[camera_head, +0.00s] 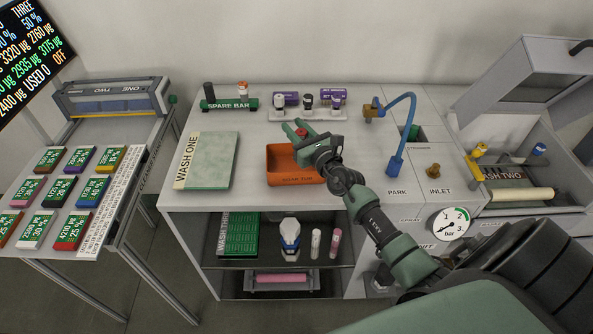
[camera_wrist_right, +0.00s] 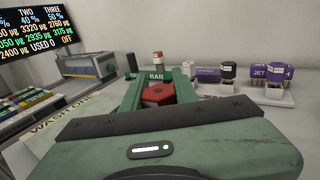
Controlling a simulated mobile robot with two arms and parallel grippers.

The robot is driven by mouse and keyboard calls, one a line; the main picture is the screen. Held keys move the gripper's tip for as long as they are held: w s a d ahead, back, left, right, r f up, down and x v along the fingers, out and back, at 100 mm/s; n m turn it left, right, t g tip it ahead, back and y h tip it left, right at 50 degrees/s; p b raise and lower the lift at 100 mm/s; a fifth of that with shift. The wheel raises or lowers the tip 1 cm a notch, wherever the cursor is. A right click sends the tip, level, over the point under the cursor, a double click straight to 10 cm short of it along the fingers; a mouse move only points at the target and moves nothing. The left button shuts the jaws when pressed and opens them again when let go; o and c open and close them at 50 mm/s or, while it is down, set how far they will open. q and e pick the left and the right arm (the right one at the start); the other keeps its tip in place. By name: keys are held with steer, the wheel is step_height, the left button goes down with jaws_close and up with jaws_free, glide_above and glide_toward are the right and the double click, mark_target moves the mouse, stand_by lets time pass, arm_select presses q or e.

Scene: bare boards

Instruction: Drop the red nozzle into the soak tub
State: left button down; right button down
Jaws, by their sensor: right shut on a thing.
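The red nozzle (camera_head: 301,132) is between the green fingers of my right gripper (camera_head: 298,130), which is shut on it. In the right wrist view the nozzle (camera_wrist_right: 158,95) shows as a red faceted piece between the fingers. The soak tub (camera_head: 283,164) is an orange open box on the bench, with its label on the front wall. The gripper and nozzle appear over the tub's back right part, above its rim; the exact height is hard to tell. The gripper covers part of the tub. My left gripper is not in view.
A green WASH ONE board (camera_head: 212,160) lies left of the tub. Behind stand the spare bar (camera_head: 229,105) and a rack of nozzles (camera_head: 308,114). A blue hose (camera_head: 404,125) arches to the right, near a pressure gauge (camera_head: 449,224). Bare bench surrounds the tub.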

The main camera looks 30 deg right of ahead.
mark_target(305, 138)
steer(key=c, duration=1)
jaws_free()
steer(key=shift+f, duration=0.1)
steer(key=shift+s+a, duration=0.1)
steer(key=shift+s, duration=3.8)
